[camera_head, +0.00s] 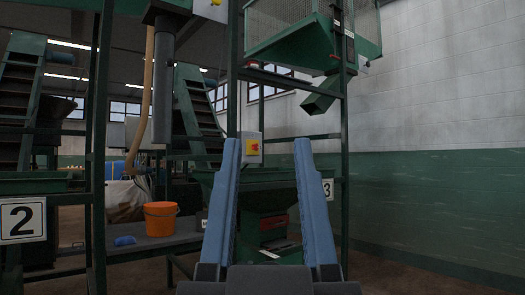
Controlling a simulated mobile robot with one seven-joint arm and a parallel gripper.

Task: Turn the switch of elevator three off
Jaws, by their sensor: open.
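A switch box (249,158) with a red knob on a yellow plate is fixed to a green post, near the middle of the view. The knob (254,147) shows just right of my gripper's left finger, which hides the box's left part. A sign with the number 3 (327,188) is partly hidden behind my right finger. My gripper (266,150) is open, with two blue fingers pointing up and forward and nothing between them. The switch lies beyond the fingers, and I cannot tell how far.
Green posts (98,150) stand at left and centre. An orange bucket (160,218) and a blue item (125,240) rest on a grey platform. A sign 2 (22,220) is at far left. Another yellow-and-red switch (214,3) is cut off at the top. A wall (440,180) closes the right.

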